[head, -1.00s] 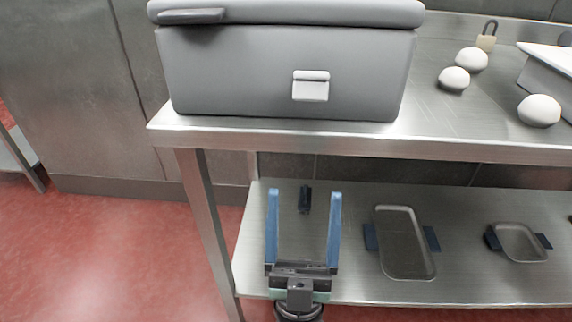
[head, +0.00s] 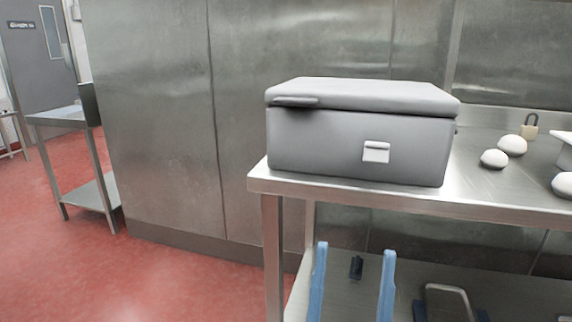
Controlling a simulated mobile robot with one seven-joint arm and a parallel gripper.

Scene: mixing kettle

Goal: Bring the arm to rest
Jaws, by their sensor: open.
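My gripper (head: 352,284) shows at the bottom of the head view, with two blue fingers standing upright and wide apart. Nothing is between the fingers that I can see them holding. A small black object (head: 356,267) shows in the gap and appears to lie on the lower shelf behind them. The base of the gripper and the rest of my arm are below the picture's edge.
A grey lidded box (head: 355,150) stands on the steel table (head: 350,196). White round objects (head: 494,158) and a padlock (head: 528,127) are to its right. A tray (head: 447,302) is on the lower shelf. Another table (head: 62,115) stands far left, with open red floor (head: 170,285) between.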

